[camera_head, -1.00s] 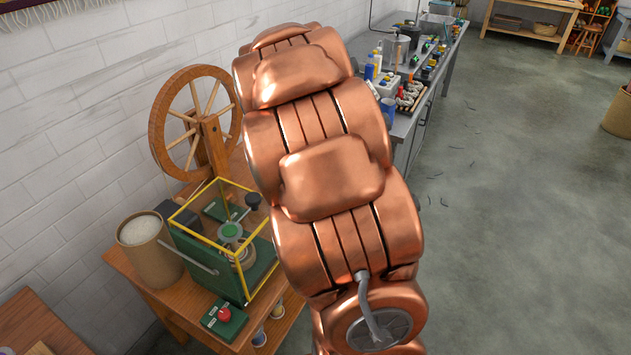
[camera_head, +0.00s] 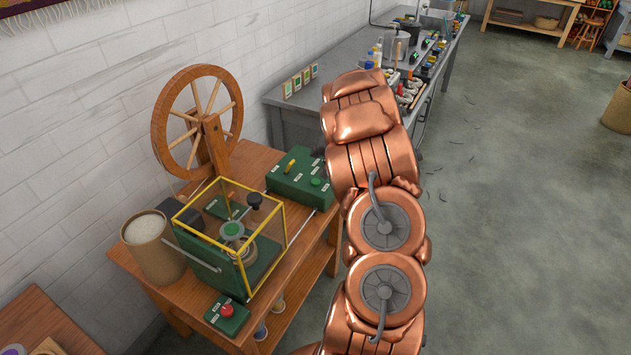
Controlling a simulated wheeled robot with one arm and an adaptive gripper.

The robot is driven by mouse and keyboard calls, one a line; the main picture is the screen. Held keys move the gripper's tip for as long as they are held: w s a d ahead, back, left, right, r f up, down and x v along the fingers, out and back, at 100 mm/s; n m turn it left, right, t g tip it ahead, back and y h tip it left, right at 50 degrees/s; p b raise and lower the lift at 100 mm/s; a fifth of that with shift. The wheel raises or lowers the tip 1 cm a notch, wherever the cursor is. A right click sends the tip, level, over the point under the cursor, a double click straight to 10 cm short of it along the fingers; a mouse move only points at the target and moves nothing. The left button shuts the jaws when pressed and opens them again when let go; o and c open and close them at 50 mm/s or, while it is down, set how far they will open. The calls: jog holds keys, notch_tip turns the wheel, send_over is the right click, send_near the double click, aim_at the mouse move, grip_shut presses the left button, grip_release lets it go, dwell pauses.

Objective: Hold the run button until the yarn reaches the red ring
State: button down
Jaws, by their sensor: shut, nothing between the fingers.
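A green control box (camera_head: 290,190) with a yellow lever (camera_head: 289,165) and a round green button (camera_head: 315,182) sits at the right of the wooden table; its labels are too small to read. A winding machine with a green-topped spool (camera_head: 232,231) stands inside a yellow-edged clear guard (camera_head: 262,255). A small green box with a red button (camera_head: 227,310) is at the table's front. I cannot make out the yarn's level or a red ring. My copper arm rises right of the table; my gripper does not clearly show, probably hidden behind the arm.
A wooden spinning wheel (camera_head: 160,125) stands at the table's back, and a brown tub with white contents (camera_head: 152,250) at its left. A grey workbench (camera_head: 290,108) with bottles and jars stands behind.

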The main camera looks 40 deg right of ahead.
jog(key=shift+f, duration=0.1)
jog(key=b, duration=1.1)
send_over(317, 182)
notch_tip(317, 182, down, 6)
jog(key=shift+f, duration=1.25)
jog(key=shift+f+p, duration=0.25)
jog(key=shift+p, duration=0.35)
jog(key=shift+f, duration=0.2)
